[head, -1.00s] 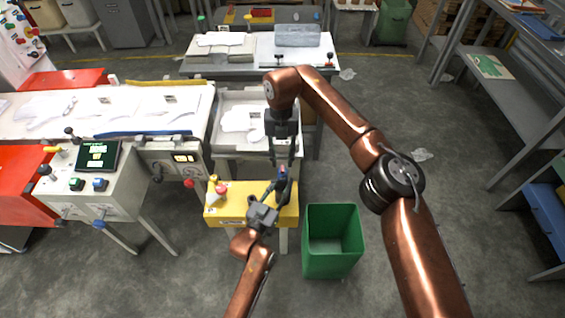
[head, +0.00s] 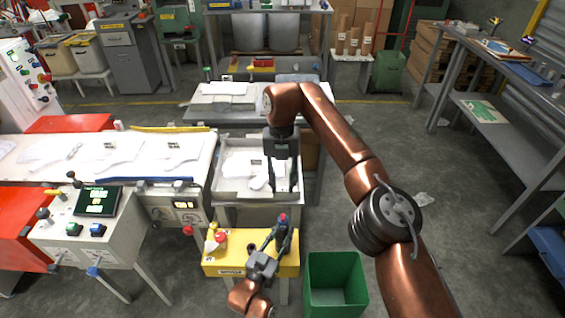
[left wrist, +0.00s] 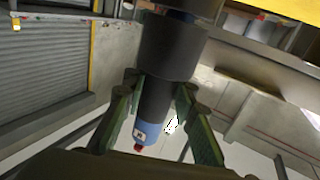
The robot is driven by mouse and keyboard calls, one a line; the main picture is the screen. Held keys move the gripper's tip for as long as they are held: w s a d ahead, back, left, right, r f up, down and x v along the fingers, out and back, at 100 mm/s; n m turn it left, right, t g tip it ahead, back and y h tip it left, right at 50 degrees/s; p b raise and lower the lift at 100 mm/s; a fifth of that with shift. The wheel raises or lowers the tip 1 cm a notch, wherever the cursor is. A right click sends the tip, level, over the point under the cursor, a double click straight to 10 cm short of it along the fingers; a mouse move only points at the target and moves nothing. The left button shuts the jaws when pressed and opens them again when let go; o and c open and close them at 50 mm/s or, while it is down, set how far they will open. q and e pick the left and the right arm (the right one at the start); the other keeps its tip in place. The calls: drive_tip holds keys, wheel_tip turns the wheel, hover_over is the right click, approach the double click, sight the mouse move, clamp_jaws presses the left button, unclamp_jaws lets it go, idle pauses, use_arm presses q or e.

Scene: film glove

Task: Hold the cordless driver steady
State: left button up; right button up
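The cordless driver (head: 283,225) stands upright at the right end of the yellow stand (head: 225,268) in the head view, dark with a red top. In the left wrist view the driver (left wrist: 156,105) is a dark cylinder with a blue band and red end. My left gripper (head: 274,240) reaches it from the front. Its green-padded fingers (left wrist: 158,92) lie on both sides of the dark body and appear to touch it. My right gripper (head: 282,188) points down over the right side of the pale tray (head: 226,196), fingers apart, with nothing seen between them.
White glove-shaped film pieces (head: 240,164) lie in the tray. A red-and-yellow item (head: 215,238) stands on the stand's left end. A green bin (head: 335,284) stands right of the stand. A control console (head: 95,225) is at left. The floor at right is open.

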use_arm(q)
drive_tip(key=o, duration=0.5)
drive_tip(key=shift+s, duration=0.1)
